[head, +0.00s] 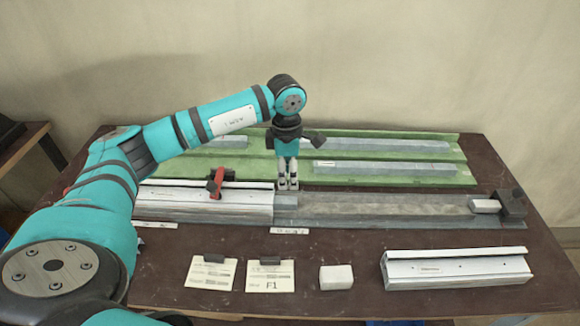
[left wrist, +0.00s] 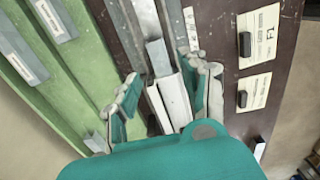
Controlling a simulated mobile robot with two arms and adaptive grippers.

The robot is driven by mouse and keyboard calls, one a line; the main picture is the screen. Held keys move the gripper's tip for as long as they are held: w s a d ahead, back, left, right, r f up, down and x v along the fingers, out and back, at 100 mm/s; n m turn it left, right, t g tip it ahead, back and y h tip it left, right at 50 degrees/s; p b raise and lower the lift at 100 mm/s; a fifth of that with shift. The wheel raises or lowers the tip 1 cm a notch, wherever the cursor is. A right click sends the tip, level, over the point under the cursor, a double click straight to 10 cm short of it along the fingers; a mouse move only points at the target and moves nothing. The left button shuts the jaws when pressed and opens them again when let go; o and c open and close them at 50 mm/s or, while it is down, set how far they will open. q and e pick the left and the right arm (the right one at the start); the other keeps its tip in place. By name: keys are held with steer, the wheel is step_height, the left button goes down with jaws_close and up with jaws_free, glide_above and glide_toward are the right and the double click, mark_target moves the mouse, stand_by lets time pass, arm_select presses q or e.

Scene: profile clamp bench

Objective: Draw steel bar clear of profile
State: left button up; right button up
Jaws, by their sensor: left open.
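The white profile (head: 190,203) lies lengthwise on the left of the bench, with a red and black clamp (head: 216,183) on it. A short length of grey steel bar (head: 286,208) shows at the profile's right end; it also shows in the left wrist view (left wrist: 158,57), in line with the white profile (left wrist: 174,100). The rest of the bar is hidden. My left gripper (head: 288,186) points down above and just behind this bar end. In the left wrist view its two fingers (left wrist: 164,100) stand apart, one on either side of the profile's end, with nothing held. My right gripper is out of view.
A long grey bed (head: 385,208) runs right from the bar to a small light block (head: 485,205) and a black stop (head: 511,204). Green trays (head: 320,181) with grey bars lie behind. Cards (head: 270,275), a white block (head: 337,277) and another white profile (head: 455,268) lie in front.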

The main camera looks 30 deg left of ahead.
mark_target(287, 200)
arm_select(q)
steer(key=shift+a+f+b, duration=0.2)
steer(key=shift+f+b, duration=0.8)
steer(key=shift+f, duration=0.55)
steer(key=shift+a+f+b, duration=0.2)
steer(key=shift+f+b, duration=0.75)
steer(key=shift+f, duration=0.6)
steer(key=shift+f+b, duration=1)
steer(key=shift+f, duration=0.35)
steer(key=c, duration=0.8)
steer(key=shift+o, duration=0.2)
steer(key=shift+d, duration=0.1)
